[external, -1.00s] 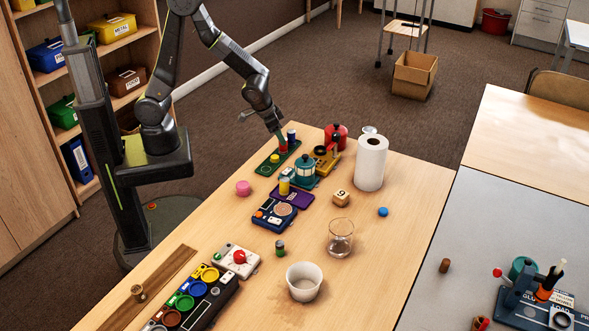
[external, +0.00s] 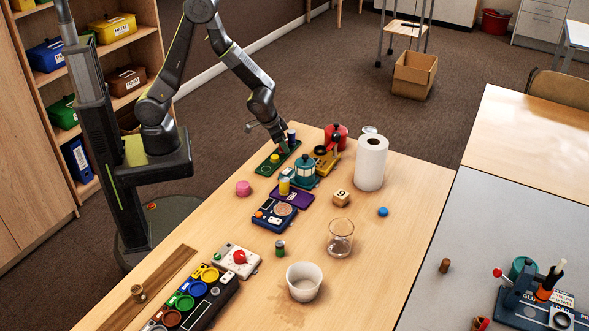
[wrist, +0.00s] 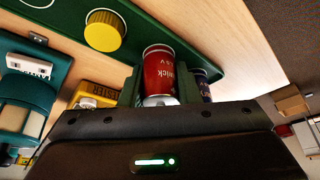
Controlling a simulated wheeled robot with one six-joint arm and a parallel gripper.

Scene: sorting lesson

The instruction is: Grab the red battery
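The red battery (wrist: 158,72) stands on a long dark green tray (wrist: 200,50), upright as far as I can see. In the external view my gripper (external: 281,144) is low over the tray (external: 263,171) and hides most of the battery. In the wrist view its dark green fingers (wrist: 160,88) lie on either side of the battery, very close to its sides. Whether they press on it or leave a thin gap, I cannot tell.
A yellow round piece (external: 275,158) and a dark blue battery (external: 291,136) stand on the tray near the gripper.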

